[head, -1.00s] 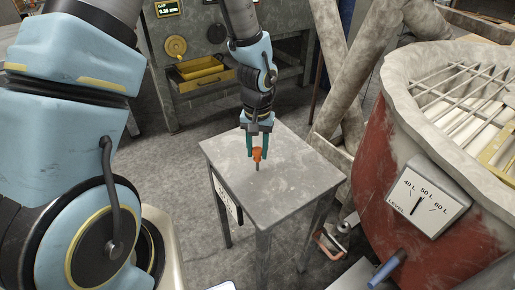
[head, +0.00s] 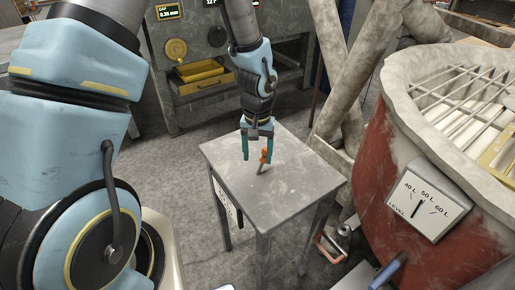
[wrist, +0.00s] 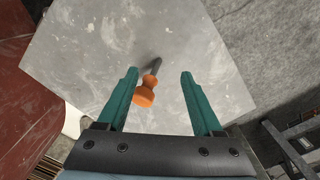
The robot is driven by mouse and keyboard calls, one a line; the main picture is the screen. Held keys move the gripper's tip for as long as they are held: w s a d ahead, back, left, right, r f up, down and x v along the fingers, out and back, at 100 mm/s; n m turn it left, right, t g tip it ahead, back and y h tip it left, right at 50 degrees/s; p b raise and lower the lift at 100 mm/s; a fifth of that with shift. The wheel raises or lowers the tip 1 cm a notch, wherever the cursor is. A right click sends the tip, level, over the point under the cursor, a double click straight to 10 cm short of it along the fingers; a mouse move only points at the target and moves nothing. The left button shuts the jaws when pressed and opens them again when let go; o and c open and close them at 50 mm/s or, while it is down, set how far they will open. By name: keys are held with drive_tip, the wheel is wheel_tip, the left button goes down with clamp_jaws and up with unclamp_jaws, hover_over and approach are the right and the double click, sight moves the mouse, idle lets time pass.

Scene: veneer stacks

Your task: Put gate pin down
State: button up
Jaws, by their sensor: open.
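The gate pin has an orange handle (head: 264,156) and a thin dark shaft (head: 260,170). It is over the grey table (head: 229,170), tilted, with the shaft's tip at or close to the top; I cannot tell whether the tip touches. My gripper (head: 257,158) is above the table with its teal fingers apart. In the wrist view the gripper (wrist: 159,74) is open, and the pin's handle (wrist: 146,94) lies between the fingers, closer to the left one, with a visible gap to the right one. The handle seems unsupported or barely touched.
The rest of the tabletop is bare. A red and grey vat (head: 365,160) with a level gauge (head: 428,205) and a blue-handled valve (head: 388,270) stands to the right. A machine with a yellow tray (head: 200,72) is behind. A crate-like item (head: 330,248) lies on the floor.

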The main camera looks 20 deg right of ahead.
wheel_tip(320, 180, up, 12)
drive_tip(key=b, duration=0.3)
drive_tip(key=w+a+r+n+t, duration=0.1)
drive_tip(key=a+n, duration=0.4)
drive_tip(key=a, duration=2.3)
drive_tip(key=shift+w+r+n+t, duration=0.25)
drive_tip(key=shift+r+n+t, duration=0.05)
drive_tip(key=shift+r, duration=0.2)
drive_tip(key=shift+a, duration=0.1)
